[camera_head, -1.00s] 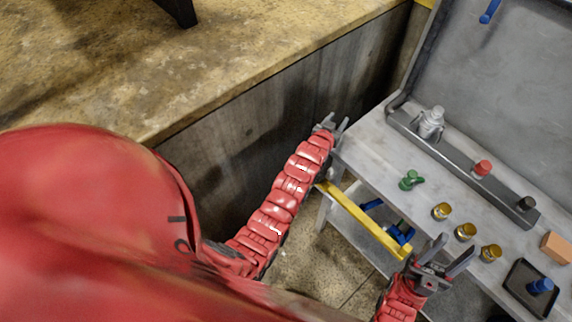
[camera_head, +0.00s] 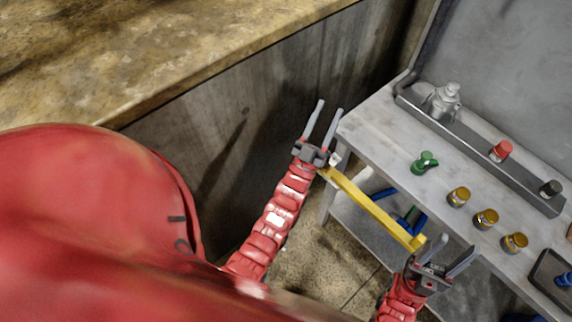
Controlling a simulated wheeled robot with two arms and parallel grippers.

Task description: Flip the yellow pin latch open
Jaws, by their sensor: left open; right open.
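A long yellow bar (camera_head: 374,207) runs along the front edge of the grey workbench. I cannot tell whether it is the yellow pin latch or part of it. My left gripper (camera_head: 327,112) is open and empty beside the bench's left corner, just beyond the bar's left end. My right gripper (camera_head: 457,250) is open and empty in front of the bench, by the bar's right end. No separate pin or hinge can be made out.
On the grey workbench (camera_head: 372,131) are a green item (camera_head: 424,162), several gold-lidded jars (camera_head: 486,218), and a grey rail tray (camera_head: 470,146) with a silver bottle (camera_head: 445,99) and a red-capped item (camera_head: 502,150). A stone-topped counter (camera_head: 170,50) stands at the left.

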